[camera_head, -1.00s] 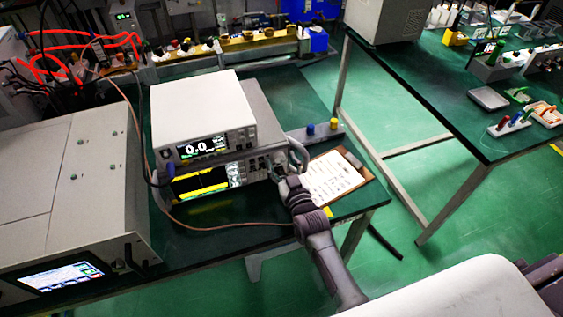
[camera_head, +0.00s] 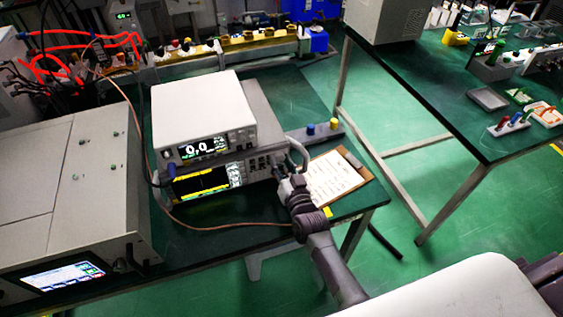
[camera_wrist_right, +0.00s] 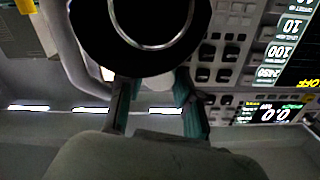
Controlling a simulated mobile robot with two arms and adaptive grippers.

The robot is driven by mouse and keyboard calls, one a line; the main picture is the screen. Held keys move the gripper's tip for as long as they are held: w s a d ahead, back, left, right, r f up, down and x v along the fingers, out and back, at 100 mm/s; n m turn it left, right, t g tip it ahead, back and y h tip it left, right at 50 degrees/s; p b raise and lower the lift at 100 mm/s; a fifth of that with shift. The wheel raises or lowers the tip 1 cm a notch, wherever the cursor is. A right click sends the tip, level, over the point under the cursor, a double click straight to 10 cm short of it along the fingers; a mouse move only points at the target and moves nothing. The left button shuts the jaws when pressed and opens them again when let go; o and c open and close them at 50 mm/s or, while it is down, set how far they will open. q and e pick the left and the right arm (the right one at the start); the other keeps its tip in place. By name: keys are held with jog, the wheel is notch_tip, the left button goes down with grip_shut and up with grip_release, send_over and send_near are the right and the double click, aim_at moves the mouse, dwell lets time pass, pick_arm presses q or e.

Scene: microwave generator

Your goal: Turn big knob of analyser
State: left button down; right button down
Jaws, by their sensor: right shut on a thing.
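The analyser (camera_head: 203,181), a grey box with a dark screen and yellow markings, sits under a white instrument on the bench at centre left. My right gripper (camera_head: 285,175) is at the right end of its front panel and hides the big knob in the head view. In the right wrist view the big knob (camera_wrist_right: 140,42) is black and round with a silver ring. The two fingers of my right gripper (camera_wrist_right: 152,88) are shut on it from both sides. My left gripper is in neither view.
The white instrument (camera_head: 200,105) reads 0.0 on its display. A grey handle (camera_head: 299,152) of the analyser stands close beside my gripper. A clipboard (camera_head: 335,180) lies to the right. A brown cable (camera_head: 230,227) loops in front of the analyser.

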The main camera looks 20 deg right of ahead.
jog(key=c, duration=0.8)
grip_release()
jog(key=shift+o, duration=0.2)
jog(key=s, duration=1.2)
jog(key=shift+d, duration=0.2)
